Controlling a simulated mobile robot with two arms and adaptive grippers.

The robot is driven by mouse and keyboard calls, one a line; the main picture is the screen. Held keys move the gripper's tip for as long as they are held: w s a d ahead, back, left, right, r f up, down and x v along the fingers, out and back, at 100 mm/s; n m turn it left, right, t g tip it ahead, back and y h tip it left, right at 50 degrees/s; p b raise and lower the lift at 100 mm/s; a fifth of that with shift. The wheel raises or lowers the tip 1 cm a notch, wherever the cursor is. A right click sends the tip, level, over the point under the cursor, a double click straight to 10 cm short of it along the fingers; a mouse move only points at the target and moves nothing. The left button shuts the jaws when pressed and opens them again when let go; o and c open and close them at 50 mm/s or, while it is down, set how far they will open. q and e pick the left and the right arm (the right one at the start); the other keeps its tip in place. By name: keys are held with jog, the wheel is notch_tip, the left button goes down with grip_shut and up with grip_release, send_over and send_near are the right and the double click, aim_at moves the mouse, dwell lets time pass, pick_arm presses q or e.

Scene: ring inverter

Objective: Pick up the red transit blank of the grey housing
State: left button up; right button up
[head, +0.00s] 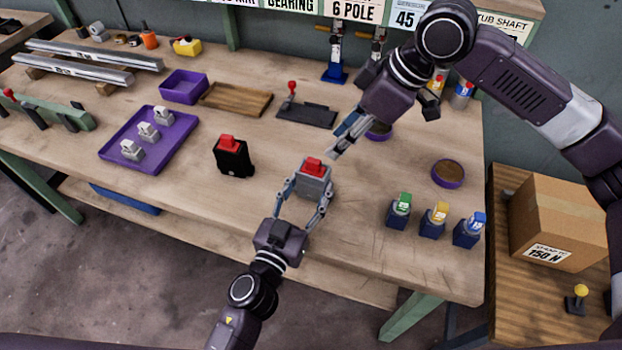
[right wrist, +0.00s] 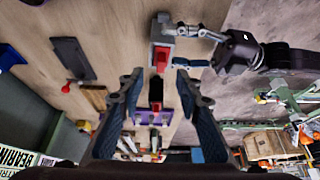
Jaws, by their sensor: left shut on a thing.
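The grey housing (head: 312,185) stands on the bench with the red transit blank (head: 313,165) in its top. My left gripper (head: 305,192) is shut on the housing, one finger on each side. My right gripper (head: 338,142) is above the bench, just behind and right of the housing, apart from the blank. In the right wrist view its two fingers (right wrist: 158,80) are spread with nothing gripped between them. There the red blank (right wrist: 161,58) and the grey housing (right wrist: 162,28) show beyond the fingertips.
A black housing (head: 234,160) with a red top stands to the left. A purple tray (head: 178,150) holds grey parts. Green, yellow and blue-topped units (head: 437,220) stand at front right. A round purple dish (head: 448,174) lies behind them. A dark lever plate (head: 306,115) lies behind the housing.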

jog(key=w+a+r+g+h, duration=0.1)
jog(key=w+a+r+h, duration=0.1)
jog(key=a+r+h, duration=0.25)
send_over(313, 160)
jog(key=shift+m+g+h, duration=0.3)
jog(key=shift+m+h, duration=0.05)
jog(key=shift+m, duration=0.05)
jog(key=f, duration=0.6)
jog(key=shift+w, duration=0.35)
jog(key=f, duration=0.4)
jog(key=shift+s+f, duration=0.1)
jog(key=shift+s, duration=0.3)
jog(key=shift+f, duration=0.65)
jog(key=shift+c, duration=0.7)
grip_shut()
